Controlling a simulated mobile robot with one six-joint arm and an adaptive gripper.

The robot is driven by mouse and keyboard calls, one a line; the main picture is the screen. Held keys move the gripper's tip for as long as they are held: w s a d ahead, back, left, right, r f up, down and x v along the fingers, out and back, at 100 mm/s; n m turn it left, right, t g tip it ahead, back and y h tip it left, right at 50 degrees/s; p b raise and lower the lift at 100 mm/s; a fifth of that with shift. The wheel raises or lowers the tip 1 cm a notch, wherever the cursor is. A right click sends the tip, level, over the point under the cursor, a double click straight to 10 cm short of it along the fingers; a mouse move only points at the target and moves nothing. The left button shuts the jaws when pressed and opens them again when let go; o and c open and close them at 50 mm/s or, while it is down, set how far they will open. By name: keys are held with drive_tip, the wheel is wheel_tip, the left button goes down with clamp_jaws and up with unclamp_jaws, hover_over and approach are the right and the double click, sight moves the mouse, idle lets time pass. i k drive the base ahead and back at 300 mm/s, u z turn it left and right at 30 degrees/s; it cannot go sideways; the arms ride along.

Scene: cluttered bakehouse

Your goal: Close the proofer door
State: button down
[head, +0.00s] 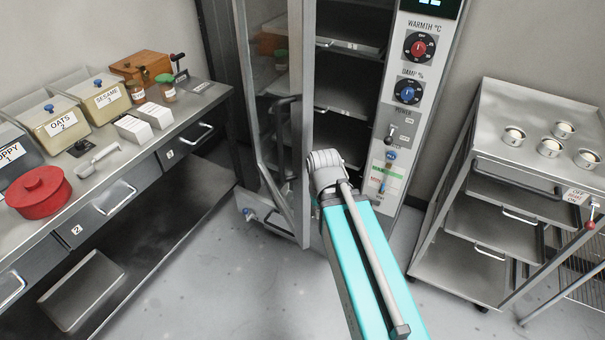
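The proofer stands at the back centre, with its control panel (409,95) on the right and dark shelves (345,110) showing inside. Its glass door (262,75) is open and swung out towards me on the left. The door's metal edge (306,130) faces me. A dark upright handle (284,140) shows on the door. My turquoise arm reaches up from the bottom centre to a grey joint in front of the proofer's opening. My gripper cannot be made out; the part of the arm beyond that joint is hidden.
A counter (215,92) on the left holds labelled bins, a red pot (38,190), jars and a wooden box (141,66). A steel rack (490,120) with small cups stands at right. A grey box (82,291) lies under the counter. Floor between is clear.

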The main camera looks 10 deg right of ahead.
sight(301, 14)
drive_tip(key=z, duration=0.2)
drive_tip(key=k, duration=1.75)
drive_tip(key=u, duration=0.65)
drive_tip(key=i, duration=1)
drive_tip(key=z, duration=0.05)
